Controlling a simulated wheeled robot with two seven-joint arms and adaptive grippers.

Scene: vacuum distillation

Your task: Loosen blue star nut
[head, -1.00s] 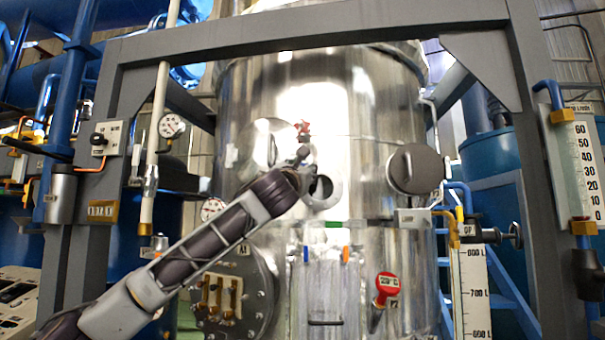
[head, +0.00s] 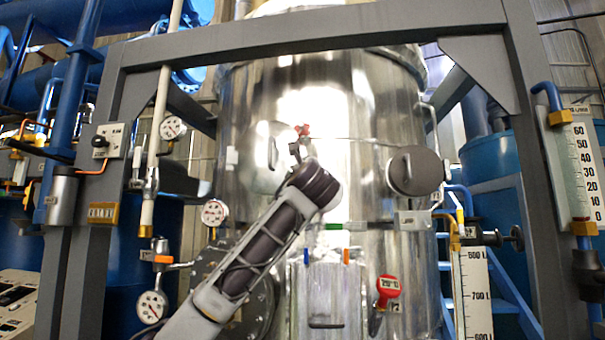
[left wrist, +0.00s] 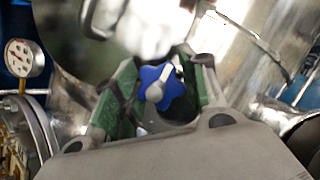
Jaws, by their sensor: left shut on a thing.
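The blue star nut (left wrist: 160,86) shows near the middle of the left wrist view, with a pale bolt end at its centre. My left gripper (left wrist: 161,80) has a green-padded finger on each side of the nut and is shut on it. The exact contact of the pads is hard to see. In the head view my left arm reaches up to the front of the shiny steel vessel (head: 345,100). My right gripper is in neither view.
A grey frame (head: 310,38) spans the vessel. A red handle (head: 302,130) is just above my wrist. A round grey cover (head: 415,171) is to the right, and a red valve handle (head: 388,287) is lower right. Gauges (head: 151,306) stand at the left.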

